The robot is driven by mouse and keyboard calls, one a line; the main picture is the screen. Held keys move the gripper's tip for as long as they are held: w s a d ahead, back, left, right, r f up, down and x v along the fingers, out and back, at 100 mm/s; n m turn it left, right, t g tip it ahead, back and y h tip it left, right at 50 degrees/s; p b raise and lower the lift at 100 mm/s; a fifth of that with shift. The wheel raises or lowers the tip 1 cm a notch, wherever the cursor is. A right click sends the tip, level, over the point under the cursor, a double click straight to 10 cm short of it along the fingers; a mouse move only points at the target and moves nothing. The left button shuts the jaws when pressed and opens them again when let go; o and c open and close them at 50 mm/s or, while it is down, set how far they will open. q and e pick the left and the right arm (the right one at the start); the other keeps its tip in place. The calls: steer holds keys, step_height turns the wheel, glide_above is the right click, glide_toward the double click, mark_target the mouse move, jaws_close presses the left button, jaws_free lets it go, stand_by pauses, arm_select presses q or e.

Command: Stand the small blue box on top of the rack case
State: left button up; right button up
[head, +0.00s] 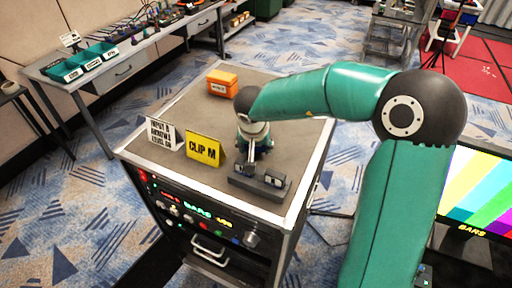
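The rack case (185,115) stands in the middle of the head view, with a flat grey-brown top and a front panel of lit controls. My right arm reaches in from the right, and my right gripper (250,155) is low over the case top, near its front right part. Its fingers are small and partly hidden by the wrist, so I cannot tell whether they are open or shut. I cannot make out a small blue box in this view. My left gripper is not in view.
On the case top are an orange box (222,84), a yellow CLIP M card (204,149), a white lettered card (164,133) and a low dark block (260,183). A bench with teal bins (84,65) is at left. A colour-bar screen (480,195) is at right.

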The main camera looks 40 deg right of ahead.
steer(key=shift+f, duration=0.4)
steer(key=shift+f, duration=0.1)
steer(key=o, duration=1.4)
steer(key=shift+o, duration=0.2)
steer(key=shift+s+a+r, duration=0.1)
steer(key=shift+a+r, duration=0.05)
steer(key=shift+r, duration=0.5)
steer(key=v, duration=1.1)
steer(key=shift+s+f, duration=0.2)
